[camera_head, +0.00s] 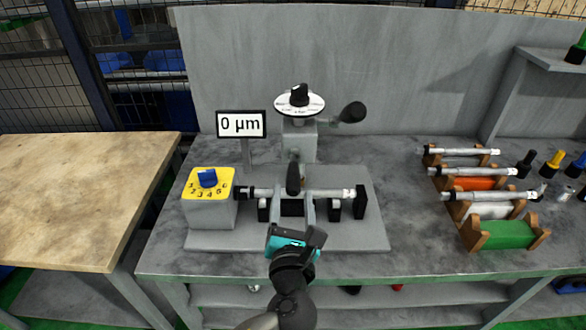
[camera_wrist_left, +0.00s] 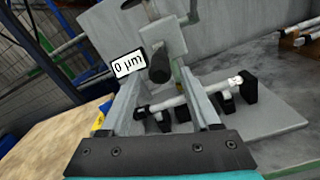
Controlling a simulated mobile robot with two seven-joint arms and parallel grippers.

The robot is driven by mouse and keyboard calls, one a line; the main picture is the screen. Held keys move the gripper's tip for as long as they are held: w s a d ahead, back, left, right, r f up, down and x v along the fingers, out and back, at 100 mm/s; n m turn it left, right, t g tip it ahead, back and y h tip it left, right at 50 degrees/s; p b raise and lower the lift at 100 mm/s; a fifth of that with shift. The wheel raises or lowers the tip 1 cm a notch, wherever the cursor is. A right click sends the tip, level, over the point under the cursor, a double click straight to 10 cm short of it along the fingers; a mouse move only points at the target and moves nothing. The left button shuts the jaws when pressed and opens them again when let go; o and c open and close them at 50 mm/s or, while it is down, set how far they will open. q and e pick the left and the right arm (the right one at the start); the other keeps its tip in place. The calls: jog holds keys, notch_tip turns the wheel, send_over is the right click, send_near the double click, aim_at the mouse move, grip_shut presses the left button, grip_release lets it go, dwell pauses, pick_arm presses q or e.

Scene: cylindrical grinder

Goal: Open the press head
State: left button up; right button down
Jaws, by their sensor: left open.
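The press head (camera_head: 300,140) is a grey block on the grinder, with a white dial and black knob (camera_head: 299,95) on top. A short black handle (camera_head: 293,180) points from it towards me; its round end also shows in the wrist view (camera_wrist_left: 160,66). My left gripper (camera_head: 296,196) is open, its two grey fingers pointing at the machine on either side of the handle; I cannot tell whether they touch it. A metal shaft (camera_head: 330,193) lies across the black supports below the fingers, partly hidden by them. My right gripper is not in view.
A yellow selector box (camera_head: 208,187) stands left of the shaft, and a "0 µm" display (camera_head: 241,124) behind it. A black ball-ended lever (camera_head: 352,112) sticks out right of the press head. Several shafts rest on wooden racks (camera_head: 505,234) at right. The wooden table (camera_head: 80,190) is clear.

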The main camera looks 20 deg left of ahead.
aim_at(293, 170)
pick_arm(q)
jog(key=x, duration=0.9)
jog(key=shift+f, duration=0.1)
jog(key=shift+c, duration=0.2)
grip_shut()
jog(key=shift+s, duration=0.1)
dwell(0.8)
